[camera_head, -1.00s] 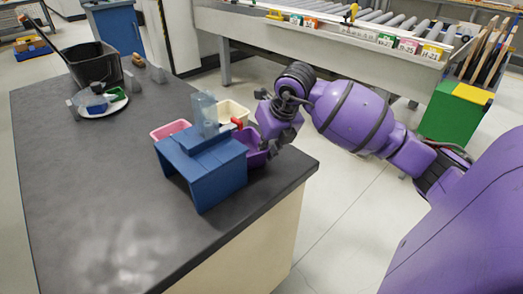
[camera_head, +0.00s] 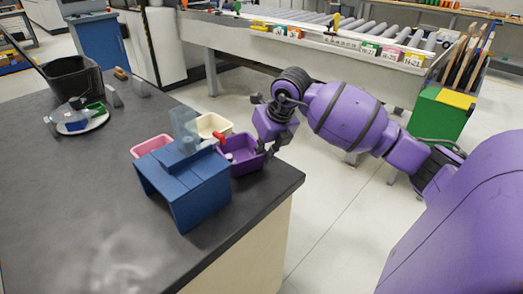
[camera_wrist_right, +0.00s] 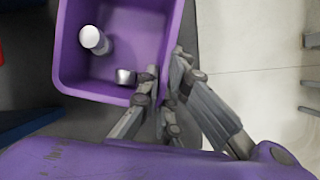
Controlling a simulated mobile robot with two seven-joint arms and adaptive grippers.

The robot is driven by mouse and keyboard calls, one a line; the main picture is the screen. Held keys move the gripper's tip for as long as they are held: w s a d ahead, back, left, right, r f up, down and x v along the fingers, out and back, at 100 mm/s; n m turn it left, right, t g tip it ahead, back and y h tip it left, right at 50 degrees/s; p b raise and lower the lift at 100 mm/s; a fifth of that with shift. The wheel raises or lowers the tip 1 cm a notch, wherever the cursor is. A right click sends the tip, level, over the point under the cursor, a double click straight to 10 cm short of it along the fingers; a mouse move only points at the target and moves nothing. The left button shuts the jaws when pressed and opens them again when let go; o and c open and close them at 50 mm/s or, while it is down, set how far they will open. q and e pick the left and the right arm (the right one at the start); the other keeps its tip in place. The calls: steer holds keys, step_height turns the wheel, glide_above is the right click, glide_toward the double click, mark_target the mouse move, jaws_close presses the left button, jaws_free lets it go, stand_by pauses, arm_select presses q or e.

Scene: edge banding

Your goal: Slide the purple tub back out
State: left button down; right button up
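The purple tub (camera_head: 249,166) sits at the right edge of the dark worktop, just right of the blue bench-like stand (camera_head: 190,195). Its left end is partly hidden by the stand. My right gripper (camera_head: 265,148) is at the tub's right wall. In the right wrist view the tub (camera_wrist_right: 72,78) holds a small white-topped cylinder (camera_wrist_right: 93,38) and a small metallic piece (camera_wrist_right: 125,76). There my right gripper (camera_wrist_right: 166,72) has one finger inside the tub and one outside, closed on its wall. My left gripper is not in view.
A pink tub (camera_head: 152,146) and a cream tub (camera_head: 214,124) stand behind the stand, near a clear upright panel (camera_head: 184,125). A red piece (camera_head: 221,138) is by the purple tub. The worktop's front is bare.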

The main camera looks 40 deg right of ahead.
steer(key=o, duration=0.4)
steer(key=shift+o, duration=0.2)
steer(key=v, duration=1.2)
